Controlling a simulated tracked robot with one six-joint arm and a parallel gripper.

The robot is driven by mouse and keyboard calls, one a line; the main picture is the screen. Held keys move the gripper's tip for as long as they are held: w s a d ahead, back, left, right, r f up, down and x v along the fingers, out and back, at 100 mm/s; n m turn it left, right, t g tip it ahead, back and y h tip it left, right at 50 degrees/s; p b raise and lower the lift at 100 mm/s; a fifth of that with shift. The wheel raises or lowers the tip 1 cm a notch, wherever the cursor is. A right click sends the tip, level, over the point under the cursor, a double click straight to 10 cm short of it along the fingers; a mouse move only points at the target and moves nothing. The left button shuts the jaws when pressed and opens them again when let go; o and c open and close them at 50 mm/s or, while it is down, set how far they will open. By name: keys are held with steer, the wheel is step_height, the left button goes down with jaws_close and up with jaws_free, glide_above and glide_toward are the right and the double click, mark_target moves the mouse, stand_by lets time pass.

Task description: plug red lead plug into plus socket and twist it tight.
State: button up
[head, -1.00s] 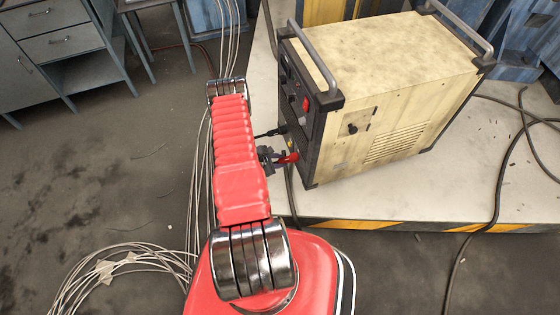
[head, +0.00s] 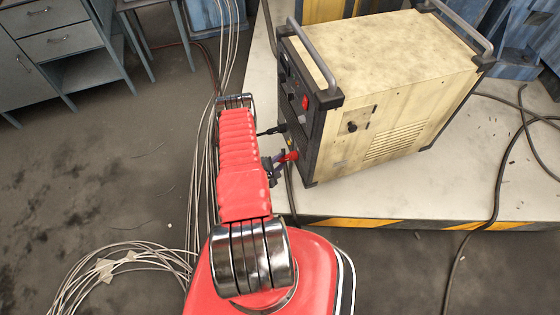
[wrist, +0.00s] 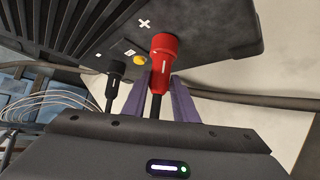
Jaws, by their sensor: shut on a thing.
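The red lead plug (wrist: 163,60) is upright in the wrist view, its front end at the dark front panel (wrist: 205,25), just below a white plus mark (wrist: 145,22). It also shows in the head view (head: 290,156), touching or almost touching the panel. The plus socket is hidden behind the plug, so I cannot tell how deep the plug sits. My gripper (wrist: 162,90) is shut on the plug, one purple finger on each side near its rear. In the head view my gripper (head: 279,162) is small, partly behind my red arm.
A black plug (wrist: 113,80) sits at the panel left of the red one, beside a yellow button (wrist: 139,60). The cream power unit (head: 400,90) stands on a pale platform (head: 400,196) with a striped edge. Cables lie on the floor and platform.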

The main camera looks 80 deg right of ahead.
steer(key=shift+s+a+f+m+h, duration=0.1)
steer(key=shift+a+f+m+h, duration=0.1)
steer(key=shift+m+h, duration=0.55)
steer(key=o, duration=0.7)
steer(key=shift+d+h, duration=0.1)
steer(key=shift+h, duration=0.15)
steer(key=o, duration=0.5)
steer(key=v, duration=1.4)
steer(key=shift+s, duration=0.15)
steer(key=shift+n, duration=0.25)
